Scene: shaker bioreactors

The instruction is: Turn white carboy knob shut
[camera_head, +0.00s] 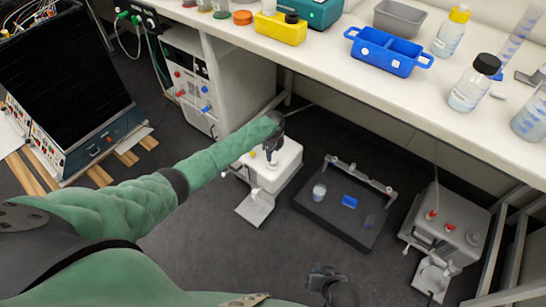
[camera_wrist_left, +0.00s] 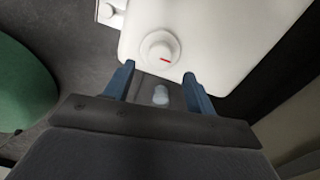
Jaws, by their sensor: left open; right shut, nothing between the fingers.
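The white knob (camera_wrist_left: 160,50) with a red mark shows in the left wrist view, on the face of a white body (camera_wrist_left: 235,30). My left gripper (camera_wrist_left: 157,80) is open, with its two blue fingers just short of the knob and pointing at it, one to either side. Nothing is between the fingers. In the head view my left gripper (camera_head: 271,150) is over the white body (camera_head: 284,168) on the floor and hides part of it. My right gripper (camera_head: 325,275) is shut and empty at the bottom of the head view, away from the white body.
A black shaker platform (camera_head: 335,225) with small items stands right of the white body. A grey-white device (camera_head: 450,225) with red knobs stands further right. The bench (camera_head: 350,90) overhead carries bottles and a blue tray (camera_head: 387,52).

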